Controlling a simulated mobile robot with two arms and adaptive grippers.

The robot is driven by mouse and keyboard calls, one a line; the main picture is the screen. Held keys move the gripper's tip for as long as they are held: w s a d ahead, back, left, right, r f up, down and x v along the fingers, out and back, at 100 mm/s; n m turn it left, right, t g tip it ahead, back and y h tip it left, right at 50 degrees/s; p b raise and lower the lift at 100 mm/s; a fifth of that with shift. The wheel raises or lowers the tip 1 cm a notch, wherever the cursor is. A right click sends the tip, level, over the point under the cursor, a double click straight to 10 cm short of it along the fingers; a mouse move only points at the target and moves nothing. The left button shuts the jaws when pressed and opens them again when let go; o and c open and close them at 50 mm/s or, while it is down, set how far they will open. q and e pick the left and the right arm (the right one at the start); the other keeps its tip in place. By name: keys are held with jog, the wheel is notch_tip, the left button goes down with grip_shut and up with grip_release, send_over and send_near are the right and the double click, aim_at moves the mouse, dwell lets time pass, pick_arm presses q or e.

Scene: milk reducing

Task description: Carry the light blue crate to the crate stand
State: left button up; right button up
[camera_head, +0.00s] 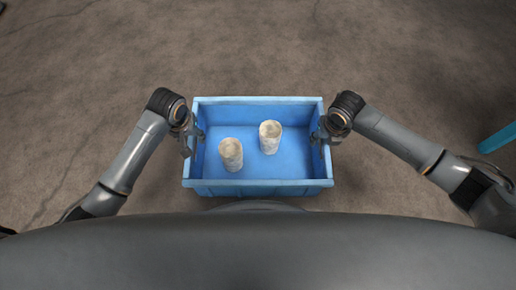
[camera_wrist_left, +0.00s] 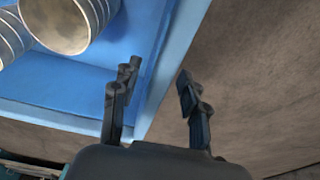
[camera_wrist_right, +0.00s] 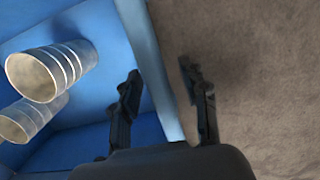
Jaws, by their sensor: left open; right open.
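The light blue crate (camera_head: 258,189) is in front of me in the head view, with two pale ridged cylindrical containers (camera_head: 231,154) (camera_head: 270,137) standing inside it. My left gripper (camera_head: 190,140) is at the crate's left wall. In the left wrist view its open fingers (camera_wrist_left: 155,90) are on either side of the wall (camera_wrist_left: 172,75). My right gripper (camera_head: 325,132) is at the right wall. In the right wrist view its open fingers (camera_wrist_right: 160,88) straddle that wall (camera_wrist_right: 150,70). I cannot tell whether any finger touches the crate. The crate stand is not clearly identifiable.
Bare brown-grey floor (camera_head: 250,45) surrounds the crate and is clear beyond it. A light blue edge of some object (camera_head: 497,138) shows at the far right of the head view. My own body fills the bottom of that view.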

pick_arm(q)
grip_shut()
pick_arm(e)
grip_shut()
pick_arm(q)
jog(key=shift+r, duration=0.2)
pick_arm(e)
jog(key=shift+w+r, duration=0.1)
jog(key=shift+r, duration=0.1)
